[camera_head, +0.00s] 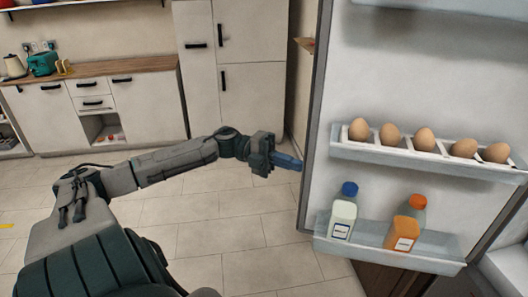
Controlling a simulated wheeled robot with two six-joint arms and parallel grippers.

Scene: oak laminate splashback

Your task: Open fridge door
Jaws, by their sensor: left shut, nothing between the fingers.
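The fridge door (390,92) stands open on the right, its inner side facing me. It carries an egg shelf (436,163) with several brown eggs and a lower shelf (395,256) with bottles. My left gripper (296,164) reaches in from the left, with its blue fingers shut and empty at the door's left edge. I cannot tell whether the fingertips touch the edge. My right gripper is not in view. The fridge interior is mostly out of view.
A white bottle with a blue cap (342,217) and an orange bottle (404,231) stand in the lower door shelf. White cabinets (150,104) with a wooden counter (98,69) and a tall cupboard (252,85) line the back wall. The tiled floor (220,237) between is clear.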

